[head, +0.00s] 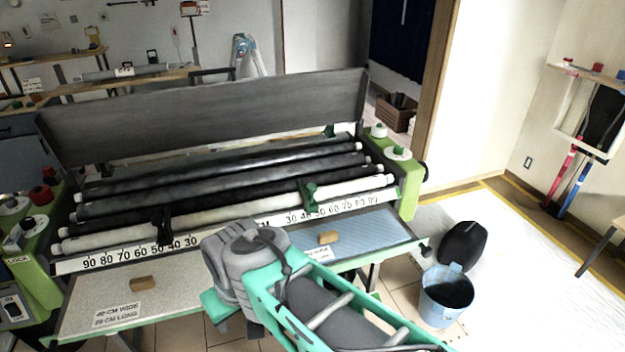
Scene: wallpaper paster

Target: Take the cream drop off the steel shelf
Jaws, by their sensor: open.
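A pale cream speckled sheet (200,285), which looks like the cream drop, lies flat at the front left of the pasting machine. A small wooden block (144,284) sits on it, and a printed size label (117,314) lies near its front edge. The sheet covers most of the surface under it, so I cannot clearly make out the steel shelf. My gripper (222,308), at the end of my teal and grey arm, is open and empty by the sheet's right end. My wrist hides much of the gripper. I cannot tell its height above the sheet.
A blue striped sheet (365,232) with another wooden block (328,238) lies to the right. The machine's rollers (230,180) and number scale (110,258) stand behind. A blue bucket (446,297) is on the floor at right. The white floor sheet (540,260) has free room.

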